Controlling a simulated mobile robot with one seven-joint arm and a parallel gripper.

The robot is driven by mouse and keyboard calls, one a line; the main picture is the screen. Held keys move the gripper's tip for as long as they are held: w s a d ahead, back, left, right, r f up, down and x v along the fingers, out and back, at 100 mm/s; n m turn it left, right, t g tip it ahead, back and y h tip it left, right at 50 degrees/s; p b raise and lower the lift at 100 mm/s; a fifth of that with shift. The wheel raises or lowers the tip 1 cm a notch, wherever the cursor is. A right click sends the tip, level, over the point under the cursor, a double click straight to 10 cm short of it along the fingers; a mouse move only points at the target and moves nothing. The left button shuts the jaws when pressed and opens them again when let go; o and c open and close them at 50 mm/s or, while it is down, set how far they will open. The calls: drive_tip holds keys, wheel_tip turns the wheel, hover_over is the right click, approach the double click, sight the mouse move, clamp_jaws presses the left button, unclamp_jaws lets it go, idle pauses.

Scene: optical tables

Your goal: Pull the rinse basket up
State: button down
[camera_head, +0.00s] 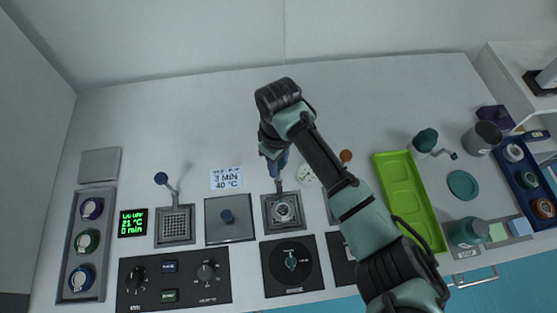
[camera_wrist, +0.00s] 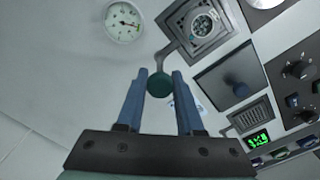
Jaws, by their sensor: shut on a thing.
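A square well (camera_head: 284,227) at the middle of the table holds a basket with a round metal part (camera_head: 285,211) in it. The basket's bent handle ends in a green knob (camera_wrist: 159,84), seen in the wrist view between my fingertips. My gripper (camera_head: 279,181) is shut on this knob, just behind the well. The basket (camera_wrist: 203,25) appears low in its well; its exact height is hard to tell. My gripper hides the knob in the head view. No label naming the rinse basket is readable.
Left of the well are a lid with a blue knob (camera_head: 227,216) and another basket (camera_head: 175,225) with a blue-knobbed handle. A red knob (camera_head: 346,155) shows right of my arm. A green tray (camera_head: 408,200) lies farther right. A round gauge (camera_wrist: 124,22) is nearby.

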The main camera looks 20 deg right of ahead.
drive_tip(key=shift+w+r, duration=0.2)
drive_tip(key=shift+r, duration=0.1)
drive_tip(key=c, duration=1)
unclamp_jaws()
drive_tip(key=o, duration=0.5)
drive_tip(key=shift+s, duration=0.15)
drive_tip(key=shift+c, duration=0.2)
wheel_tip(320, 180, up, 13)
drive_tip(key=shift+b, duration=0.3)
